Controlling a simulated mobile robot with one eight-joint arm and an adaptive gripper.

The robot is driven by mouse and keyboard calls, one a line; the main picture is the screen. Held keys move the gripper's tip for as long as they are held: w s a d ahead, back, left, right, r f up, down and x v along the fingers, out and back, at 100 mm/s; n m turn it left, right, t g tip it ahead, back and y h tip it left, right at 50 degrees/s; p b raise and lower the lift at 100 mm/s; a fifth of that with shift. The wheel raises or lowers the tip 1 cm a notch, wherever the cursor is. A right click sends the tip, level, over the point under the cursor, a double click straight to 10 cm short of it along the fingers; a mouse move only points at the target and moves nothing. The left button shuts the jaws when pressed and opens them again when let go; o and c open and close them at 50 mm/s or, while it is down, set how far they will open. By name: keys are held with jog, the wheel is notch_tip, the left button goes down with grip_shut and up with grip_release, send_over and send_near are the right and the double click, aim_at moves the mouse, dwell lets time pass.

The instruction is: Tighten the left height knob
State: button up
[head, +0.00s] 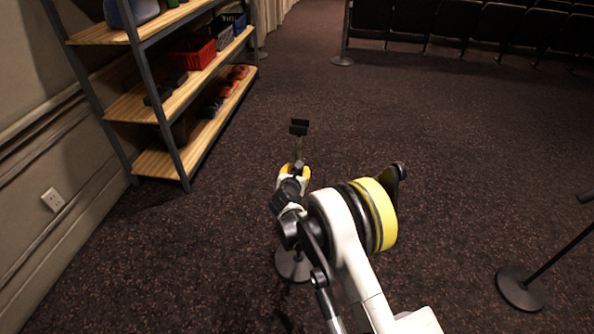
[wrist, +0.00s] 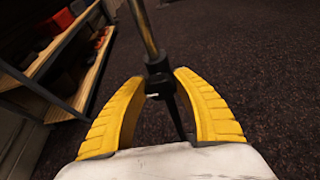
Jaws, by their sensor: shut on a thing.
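The left stand has a round black base (head: 290,266), partly behind my arm, and a dark bracket (head: 299,127) on top of its thin pole. Its height knob (wrist: 159,86) is a black part at the joint, where the brass-coloured upper tube (wrist: 144,30) meets the dark lower pole. My gripper (head: 293,169) is at this joint. In the wrist view my yellow fingers (wrist: 160,77) stand on both sides of the black knob and are shut on it. The exact contact and how tight the knob sits cannot be seen.
A second stand with a round base (head: 519,289) and a slanting pole is at the right. A shelf unit (head: 160,100) with a red bin (head: 194,52) stands at the left by the wall. Dark seats (head: 455,22) line the back. The carpet between is clear.

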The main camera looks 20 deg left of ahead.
jog(key=m+y, duration=0.1)
jog(key=m, duration=0.1)
jog(key=shift+d+m+y, duration=0.1)
jog(key=shift+m+y, duration=0.2)
jog(key=shift+y, duration=0.1)
jog(key=m+y, duration=0.1)
jog(key=m, duration=0.1)
jog(key=shift+w+m+y, duration=0.1)
jog(key=shift+m+y, duration=0.2)
jog(key=shift+y, duration=0.1)
jog(key=m+y, duration=0.1)
jog(key=m, duration=0.2)
jog(key=shift+f+y, duration=0.1)
jog(key=shift+y, duration=0.3)
jog(key=shift+m+t+y, duration=0.4)
jog(key=shift+m+y, duration=0.2)
jog(key=shift+m, duration=0.9)
jog(key=o, duration=1.2)
notch_tip(320, 180, up, 10)
